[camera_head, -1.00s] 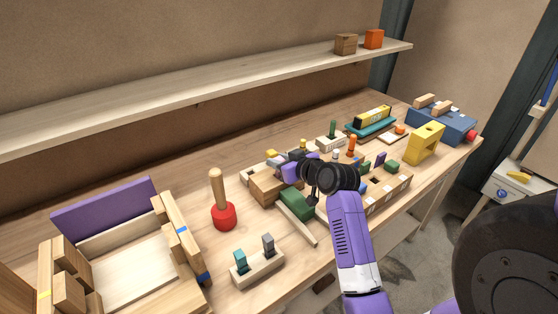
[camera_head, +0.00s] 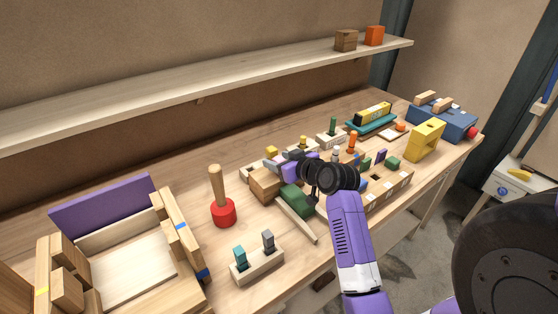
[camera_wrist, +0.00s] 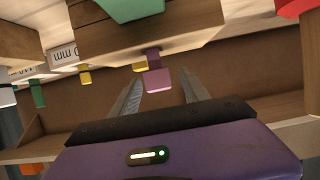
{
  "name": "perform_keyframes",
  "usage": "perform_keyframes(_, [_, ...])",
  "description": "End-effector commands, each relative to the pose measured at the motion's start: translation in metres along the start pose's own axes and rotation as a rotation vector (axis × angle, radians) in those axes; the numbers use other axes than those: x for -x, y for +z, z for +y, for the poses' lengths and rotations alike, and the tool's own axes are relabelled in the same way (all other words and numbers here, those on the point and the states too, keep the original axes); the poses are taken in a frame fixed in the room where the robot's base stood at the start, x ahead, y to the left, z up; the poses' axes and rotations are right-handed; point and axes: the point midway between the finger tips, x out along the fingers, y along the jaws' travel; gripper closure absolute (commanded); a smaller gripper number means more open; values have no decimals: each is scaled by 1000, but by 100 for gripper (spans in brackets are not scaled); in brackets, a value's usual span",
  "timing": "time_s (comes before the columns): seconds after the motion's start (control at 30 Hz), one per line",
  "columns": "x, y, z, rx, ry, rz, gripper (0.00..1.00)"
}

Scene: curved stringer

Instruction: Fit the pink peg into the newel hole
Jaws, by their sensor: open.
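In the wrist view the pink peg (camera_wrist: 158,80) juts out beside a wooden block (camera_wrist: 155,42) and stands between the fingertips of my gripper (camera_wrist: 163,76). The view is upside down. The fingers are apart, one on each side of the peg, and I see no clear contact. The pink peg cannot be made out there. I cannot make out the newel hole in either view.
A red-based mallet (camera_head: 223,211) stands to the left. A small stand with teal and grey pegs (camera_head: 258,265) is in front. Several coloured pegs and a yellow block (camera_head: 425,141) lie to the right. A purple-backed wooden frame (camera_head: 105,207) fills the left end.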

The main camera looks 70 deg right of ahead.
Motion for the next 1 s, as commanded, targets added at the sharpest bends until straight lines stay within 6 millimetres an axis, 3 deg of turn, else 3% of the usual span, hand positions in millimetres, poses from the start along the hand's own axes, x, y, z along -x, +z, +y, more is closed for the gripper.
perform_keyframes(0.53, [70,1,0,-1,1,0,46])
perform_keyframes(1.0, [78,0,0,0,0,0,46])
